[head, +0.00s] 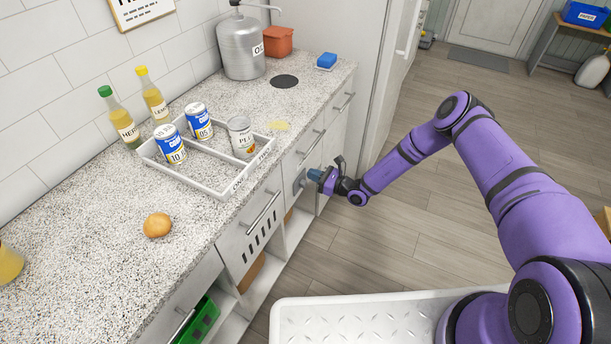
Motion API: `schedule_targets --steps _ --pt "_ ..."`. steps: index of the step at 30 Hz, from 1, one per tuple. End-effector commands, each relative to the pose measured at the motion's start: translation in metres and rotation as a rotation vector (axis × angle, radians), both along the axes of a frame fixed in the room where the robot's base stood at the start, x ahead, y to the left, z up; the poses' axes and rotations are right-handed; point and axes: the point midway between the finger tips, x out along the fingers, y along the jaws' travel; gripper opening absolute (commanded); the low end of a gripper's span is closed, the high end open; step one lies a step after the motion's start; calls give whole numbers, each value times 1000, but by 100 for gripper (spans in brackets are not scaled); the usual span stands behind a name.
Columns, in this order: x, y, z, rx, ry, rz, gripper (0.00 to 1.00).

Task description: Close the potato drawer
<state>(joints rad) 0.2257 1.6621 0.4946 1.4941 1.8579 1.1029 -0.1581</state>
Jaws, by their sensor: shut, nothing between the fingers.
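A white drawer front with dark vent slots (250,236) and a bar handle sits under the counter, left of my gripper. No potato label is readable on it, and I cannot tell whether it stands slightly open. A brown potato-like item (157,225) lies on the counter above and to the left. My gripper (311,175) is shut and empty. It is at the cabinet fronts right of the slotted drawer, close to a grey patch (299,182) on a front; I cannot tell whether it touches. The fingertips are small and partly hard to make out.
A green crate (200,322) sits low left. Floor right of the cabinets is clear.

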Motion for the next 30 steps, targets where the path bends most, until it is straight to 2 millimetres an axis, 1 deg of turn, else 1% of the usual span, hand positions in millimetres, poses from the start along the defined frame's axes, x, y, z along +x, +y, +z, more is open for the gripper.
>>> schedule_targets --steps 1,6,12,18,25,28,30 --pt "-6 -11 0 0 1 -2 0" --pt "-24 -43 -1 -1 3 -2 0" --pt "-41 -72 -1 -1 3 -1 0" --pt "-49 -85 -1 -1 3 0 0" --pt "-50 -86 0 -2 0 4 0" --pt "-47 -87 11 -15 -19 27 0" --pt "-44 -88 26 -33 -47 60 0"
